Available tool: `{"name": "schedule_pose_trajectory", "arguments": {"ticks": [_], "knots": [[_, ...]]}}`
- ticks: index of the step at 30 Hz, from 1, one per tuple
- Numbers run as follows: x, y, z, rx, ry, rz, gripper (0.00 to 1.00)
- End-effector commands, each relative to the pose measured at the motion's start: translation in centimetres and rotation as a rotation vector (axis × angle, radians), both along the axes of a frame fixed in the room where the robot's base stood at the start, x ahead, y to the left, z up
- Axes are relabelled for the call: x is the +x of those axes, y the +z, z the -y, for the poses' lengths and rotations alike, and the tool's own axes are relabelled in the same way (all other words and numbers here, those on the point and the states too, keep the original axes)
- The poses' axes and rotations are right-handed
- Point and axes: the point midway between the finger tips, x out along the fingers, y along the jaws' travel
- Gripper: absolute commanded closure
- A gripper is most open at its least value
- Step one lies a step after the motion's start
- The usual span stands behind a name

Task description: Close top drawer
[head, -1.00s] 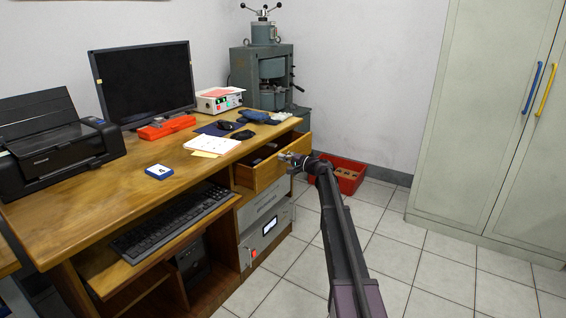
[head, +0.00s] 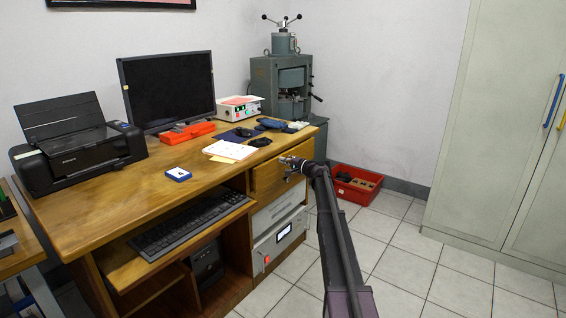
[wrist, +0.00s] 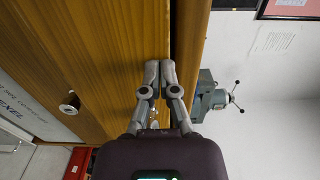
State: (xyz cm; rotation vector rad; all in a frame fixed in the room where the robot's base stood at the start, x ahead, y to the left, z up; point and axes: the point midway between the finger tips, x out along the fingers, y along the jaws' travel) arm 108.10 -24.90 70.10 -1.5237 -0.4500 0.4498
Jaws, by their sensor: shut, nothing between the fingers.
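The top drawer (head: 267,181) is the wooden one under the right end of the desk top (head: 150,190). Its front looks flush or nearly flush with the desk. In the wrist view the drawer front (wrist: 105,60) fills the left side, with a round metal knob (wrist: 69,104). A narrow dark gap runs between its top edge and the desk top edge (wrist: 190,40). My gripper (head: 285,160) is shut and empty at the upper part of the drawer front. In the wrist view its fingertips (wrist: 160,66) are together near that gap; contact is hard to tell.
Below the drawer are grey front panels (head: 278,210). A red bin (head: 355,190) stands on the floor behind my arm, near the wall. A pale cabinet (head: 490,150) stands at the right. The tiled floor between is clear.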

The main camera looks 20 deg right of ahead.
Motion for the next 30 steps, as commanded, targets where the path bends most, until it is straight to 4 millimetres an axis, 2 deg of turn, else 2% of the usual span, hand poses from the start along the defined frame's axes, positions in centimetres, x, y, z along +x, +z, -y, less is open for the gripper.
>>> {"name": "schedule_pose_trajectory", "arguments": {"ticks": [10, 17, 20, 30], "knots": [[-0.5, 0.0, 0.8, 0.000, -0.005, 0.000, 1.00], [-1.8, 0.0, 1.7, 0.000, -0.002, 0.000, 1.00], [-2.7, 0.0, 2.4, 0.000, -0.002, 0.000, 1.00], [-7.7, 0.0, 5.4, 0.000, -0.001, 0.000, 1.00]]}}
